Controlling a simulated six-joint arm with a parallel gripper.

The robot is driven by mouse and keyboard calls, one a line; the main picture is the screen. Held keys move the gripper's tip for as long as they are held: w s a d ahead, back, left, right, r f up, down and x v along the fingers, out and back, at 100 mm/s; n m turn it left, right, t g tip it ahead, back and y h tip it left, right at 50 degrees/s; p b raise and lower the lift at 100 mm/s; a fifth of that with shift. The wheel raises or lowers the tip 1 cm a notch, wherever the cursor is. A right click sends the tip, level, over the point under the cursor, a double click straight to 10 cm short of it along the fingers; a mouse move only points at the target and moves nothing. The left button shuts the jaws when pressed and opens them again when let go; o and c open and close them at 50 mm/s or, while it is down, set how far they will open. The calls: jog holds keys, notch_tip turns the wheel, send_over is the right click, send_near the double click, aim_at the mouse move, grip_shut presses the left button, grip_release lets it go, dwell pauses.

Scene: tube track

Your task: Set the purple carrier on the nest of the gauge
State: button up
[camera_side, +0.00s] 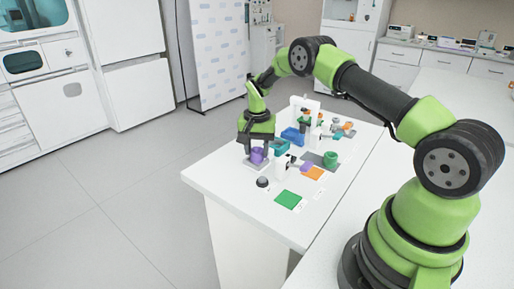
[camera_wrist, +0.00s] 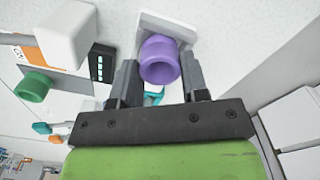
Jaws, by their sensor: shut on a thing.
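The purple carrier (camera_side: 257,156) is a short hollow cup, and it also shows in the wrist view (camera_wrist: 159,61). My gripper (camera_side: 257,149) points down at the far left part of the table. In the wrist view my gripper (camera_wrist: 160,80) has a dark finger on each side of the carrier and is shut on it. The carrier is over a pale square plate (camera_wrist: 176,24); I cannot tell whether they touch. A white block with a dark lit panel (camera_wrist: 101,65), possibly the gauge, stands beside it. I cannot make out for certain which part is the nest.
A green carrier (camera_side: 331,158) stands on a grey plate to the right. Blue bins (camera_side: 292,136) and coloured parts are behind. The near table corner is clear.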

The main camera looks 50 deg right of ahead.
jog(key=shift+f, duration=0.35)
dwell(0.3)
jog(key=o, duration=0.9)
jog(key=shift+c, duration=0.2)
notch_tip(320, 180, up, 10)
dwell(0.5)
